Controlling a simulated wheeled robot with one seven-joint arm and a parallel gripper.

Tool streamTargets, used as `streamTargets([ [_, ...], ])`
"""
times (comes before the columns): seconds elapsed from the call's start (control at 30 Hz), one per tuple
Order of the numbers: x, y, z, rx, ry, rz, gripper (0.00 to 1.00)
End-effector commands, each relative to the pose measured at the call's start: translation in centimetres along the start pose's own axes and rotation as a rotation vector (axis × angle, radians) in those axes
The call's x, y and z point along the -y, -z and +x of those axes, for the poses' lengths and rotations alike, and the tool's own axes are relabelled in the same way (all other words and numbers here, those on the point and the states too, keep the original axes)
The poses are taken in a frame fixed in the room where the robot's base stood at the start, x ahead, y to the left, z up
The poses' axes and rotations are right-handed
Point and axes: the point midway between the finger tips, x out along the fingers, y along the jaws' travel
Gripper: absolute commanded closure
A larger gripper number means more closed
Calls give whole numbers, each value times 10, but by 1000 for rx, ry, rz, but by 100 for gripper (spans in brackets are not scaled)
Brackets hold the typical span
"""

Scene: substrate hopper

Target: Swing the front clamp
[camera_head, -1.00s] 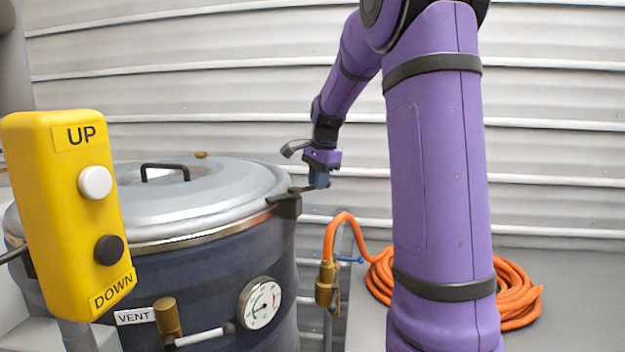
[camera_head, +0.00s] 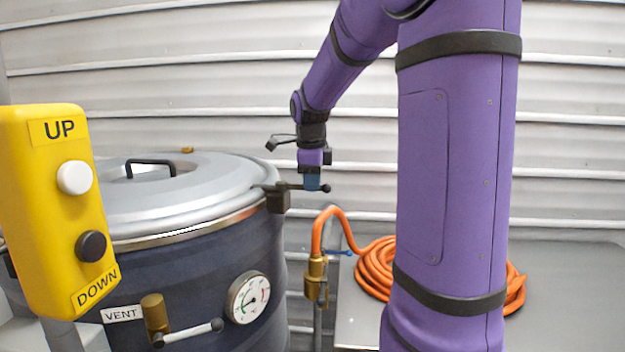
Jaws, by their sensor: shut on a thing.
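The clamp (camera_head: 278,199) is a dark block on the right side of the hopper's rim. Its dark lever (camera_head: 292,186) lies roughly level, points right away from the lid and ends in a small black ball. The fingers hide a short part of the lever. The hopper (camera_head: 190,275) is a dark blue drum with a grey metal lid (camera_head: 185,190) resting on it. No other clamp shows in this view.
A yellow UP/DOWN button box (camera_head: 58,205) stands front left. The hopper's front carries a gauge (camera_head: 248,298) and a brass vent valve (camera_head: 155,314) with a lever. A brass fitting (camera_head: 317,280) and a coiled orange hose (camera_head: 375,270) lie right. A ribbed wall (camera_head: 230,100) stands behind.

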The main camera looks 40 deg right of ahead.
Motion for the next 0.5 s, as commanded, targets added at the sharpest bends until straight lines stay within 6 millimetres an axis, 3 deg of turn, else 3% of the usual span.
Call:
streamTargets([
  [0.5, -11, -2, -3, -27, 1, 147, 100],
])
